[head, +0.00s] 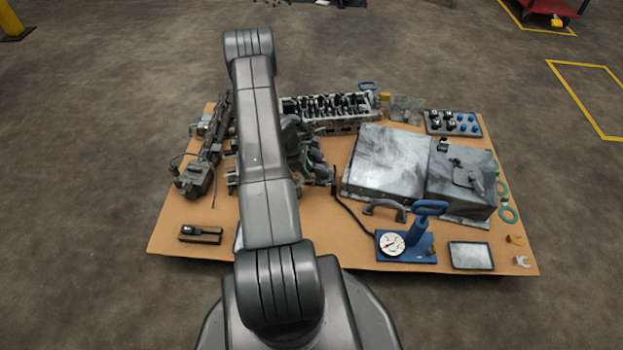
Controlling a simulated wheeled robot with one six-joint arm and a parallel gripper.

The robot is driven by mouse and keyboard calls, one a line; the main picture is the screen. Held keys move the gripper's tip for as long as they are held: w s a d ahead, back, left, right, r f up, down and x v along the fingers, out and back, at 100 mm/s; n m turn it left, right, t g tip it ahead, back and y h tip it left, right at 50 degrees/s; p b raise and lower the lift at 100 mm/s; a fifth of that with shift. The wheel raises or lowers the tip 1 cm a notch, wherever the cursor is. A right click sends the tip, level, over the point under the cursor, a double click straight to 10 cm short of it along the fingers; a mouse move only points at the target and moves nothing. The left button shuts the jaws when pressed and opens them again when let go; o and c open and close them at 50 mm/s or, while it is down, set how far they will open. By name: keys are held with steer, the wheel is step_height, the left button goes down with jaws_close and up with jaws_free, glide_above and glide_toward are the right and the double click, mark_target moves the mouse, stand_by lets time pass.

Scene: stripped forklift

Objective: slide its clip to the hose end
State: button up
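A short grey curved piece, perhaps a hose (384,209), lies on the cardboard in front of the large grey metal box. No clip can be made out on it at this size. A thin black hose (350,213) runs from the blue hand pump (408,243) back to the dark engine parts (308,155) at the middle. My arm rises from the bottom centre and hides part of those parts. My gripper is not visible; it may be hidden behind the arm.
The large grey box (385,160) fills the right middle of the cardboard sheet (320,254). A cylinder head (325,107) stands behind. A long dark assembly (203,165) lies left. A small tray (472,255) lies front right. The front left cardboard is mostly clear.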

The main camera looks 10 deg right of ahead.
mark_target(313, 181)
steer(key=shift+b+x, duration=0.5)
steer(key=shift+x, duration=1.85)
